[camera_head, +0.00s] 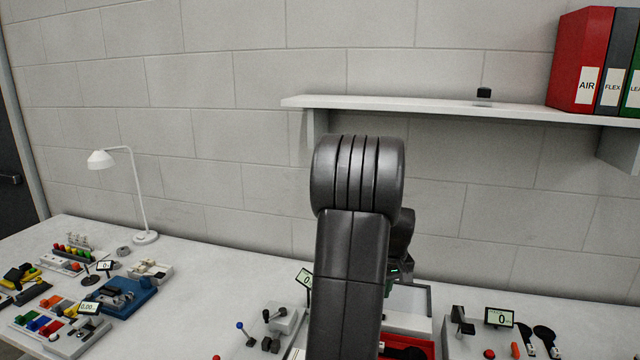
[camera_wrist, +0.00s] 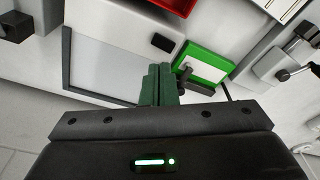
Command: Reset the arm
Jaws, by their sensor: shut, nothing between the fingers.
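My arm stands upright in the middle of the head view, its dark links in front of the wall and bench. My gripper shows in the wrist view, where its green fingers (camera_wrist: 158,84) are together with nothing between them. The fingers are above the bench, close to a green-framed item (camera_wrist: 205,66) and a grey panel (camera_wrist: 105,65); I cannot tell whether they touch anything. In the head view the fingers are hidden behind my arm.
A white bench (camera_head: 210,265) holds several small devices. A desk lamp (camera_head: 135,180) and a blue device (camera_head: 122,297) stand left. A display (camera_head: 499,317) stands right. A shelf (camera_head: 400,104) above carries binders (camera_head: 580,60). The bench between the lamp and my arm is largely clear.

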